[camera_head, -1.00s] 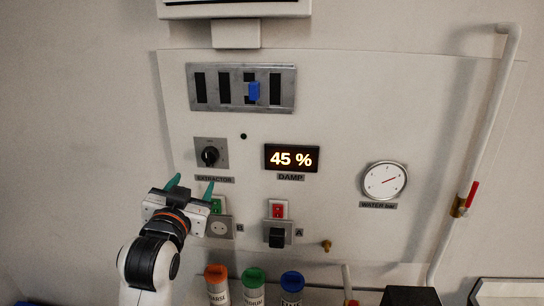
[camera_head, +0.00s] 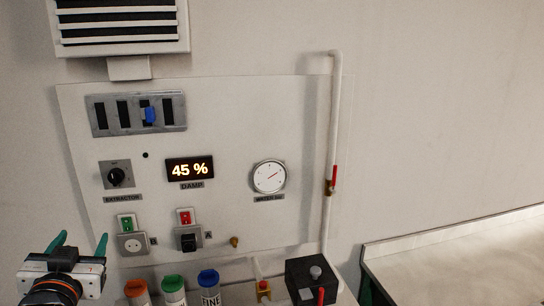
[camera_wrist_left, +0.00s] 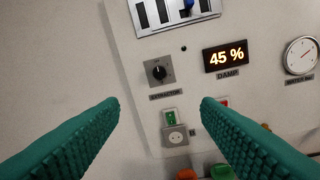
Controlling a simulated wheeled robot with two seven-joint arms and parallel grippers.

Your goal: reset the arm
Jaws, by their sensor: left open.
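My left gripper (camera_head: 81,243) is at the lower left of the head view, in front of the wall panel. Its two green fingers are spread apart with nothing between them. In the left wrist view the fingers (camera_wrist_left: 160,108) frame the panel, with the black extractor knob (camera_wrist_left: 159,72) and the socket with a green switch (camera_wrist_left: 174,135) seen beyond the gap. The fingers look clear of the panel, though the exact distance cannot be told. My right gripper is not in view.
The panel (camera_head: 225,110) carries a damp display (camera_head: 190,169) reading 45 %, a water gauge (camera_head: 269,176) and a slotted plate with a blue slider (camera_head: 150,115). Capped bottles (camera_head: 174,290) and a black box (camera_head: 311,277) stand below. A pale worktop (camera_head: 460,262) lies at right.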

